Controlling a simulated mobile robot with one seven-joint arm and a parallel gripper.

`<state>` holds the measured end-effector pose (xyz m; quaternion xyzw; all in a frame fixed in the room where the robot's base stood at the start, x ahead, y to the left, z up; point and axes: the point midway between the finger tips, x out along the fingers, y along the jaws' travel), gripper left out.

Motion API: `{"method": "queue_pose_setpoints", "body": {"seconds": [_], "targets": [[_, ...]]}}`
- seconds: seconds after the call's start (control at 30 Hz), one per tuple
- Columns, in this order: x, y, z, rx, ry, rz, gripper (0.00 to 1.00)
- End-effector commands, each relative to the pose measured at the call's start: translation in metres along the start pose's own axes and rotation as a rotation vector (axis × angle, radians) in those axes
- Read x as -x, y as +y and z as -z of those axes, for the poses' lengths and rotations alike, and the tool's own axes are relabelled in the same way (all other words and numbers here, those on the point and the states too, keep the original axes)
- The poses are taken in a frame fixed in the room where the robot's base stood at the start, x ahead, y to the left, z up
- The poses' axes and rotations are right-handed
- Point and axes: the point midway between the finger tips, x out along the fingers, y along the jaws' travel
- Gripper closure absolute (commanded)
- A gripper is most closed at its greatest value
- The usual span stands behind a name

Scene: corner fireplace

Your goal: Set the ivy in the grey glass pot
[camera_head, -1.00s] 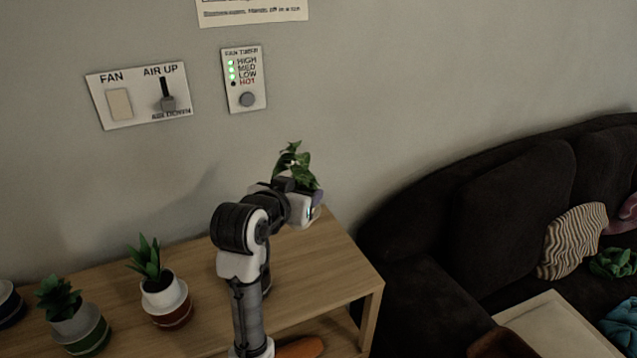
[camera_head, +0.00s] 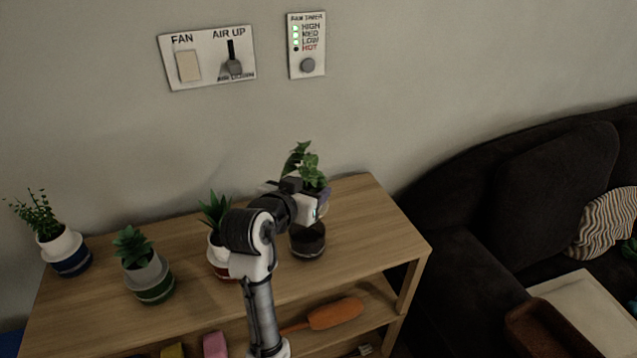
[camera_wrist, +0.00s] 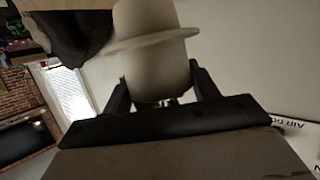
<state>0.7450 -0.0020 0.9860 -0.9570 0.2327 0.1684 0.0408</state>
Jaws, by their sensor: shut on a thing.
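The ivy (camera_head: 305,160), a trailing green leafy plant, is held up by my gripper (camera_head: 312,203) near the right end of the wooden shelf top. In the wrist view, its white inner pot (camera_wrist: 155,45) with a flared rim sits between the two dark fingers of my gripper (camera_wrist: 160,90), which is shut on it. The grey glass pot (camera_head: 308,244), dark and see-through, stands on the shelf top just below my gripper. My gripper hides its upper part. I cannot tell whether the inner pot touches it.
Three other plants in white inner pots stand to the left, in a blue pot (camera_head: 70,262), a green pot (camera_head: 152,291) and a red pot (camera_head: 218,270). The red one is partly behind my arm. A wall rises behind the shelf (camera_head: 370,220); a dark sofa (camera_head: 500,210) is at right.

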Motion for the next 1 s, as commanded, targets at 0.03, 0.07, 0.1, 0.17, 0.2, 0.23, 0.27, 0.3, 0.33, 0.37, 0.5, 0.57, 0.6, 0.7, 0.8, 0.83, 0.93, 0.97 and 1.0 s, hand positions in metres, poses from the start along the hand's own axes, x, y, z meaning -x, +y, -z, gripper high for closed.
{"method": "queue_pose_setpoints", "body": {"seconds": [0.03,0.07,0.1,0.17,0.2,0.23,0.27,0.3,0.33,0.37,0.5,0.57,0.6,0.7,0.8,0.83,0.93,0.97,1.0], "targets": [[0.001,-0.001,-0.001,0.001,0.001,0.002,0.53],[0.001,-0.002,-0.001,0.001,0.001,0.003,0.53],[0.001,-0.002,-0.002,0.001,0.002,0.004,0.53],[0.001,-0.002,-0.003,0.001,0.002,0.004,0.53],[0.000,-0.002,-0.004,0.001,0.002,0.004,0.53],[0.000,-0.002,-0.005,0.001,0.002,0.004,0.53],[0.000,-0.002,-0.006,0.001,0.001,0.004,0.53],[-0.001,-0.002,-0.008,0.001,0.001,0.004,0.53],[-0.002,-0.002,-0.009,0.001,0.001,0.004,0.53],[-0.002,-0.002,-0.011,0.001,0.001,0.004,0.53],[-0.005,-0.002,-0.019,0.001,0.001,0.004,0.53],[-0.007,-0.002,-0.023,0.001,0.001,0.004,0.53],[-0.008,-0.002,-0.026,0.001,0.001,0.004,0.53],[-0.010,-0.002,-0.033,0.001,0.001,0.004,0.53],[-0.013,-0.002,-0.039,0.000,0.001,0.004,0.53],[-0.013,-0.002,-0.041,0.000,0.001,0.004,0.53],[-0.016,-0.002,-0.048,0.000,0.001,0.004,0.53],[-0.016,-0.002,-0.050,0.000,0.001,0.004,0.53],[-0.017,-0.002,-0.052,0.001,0.001,0.004,0.53]]}}
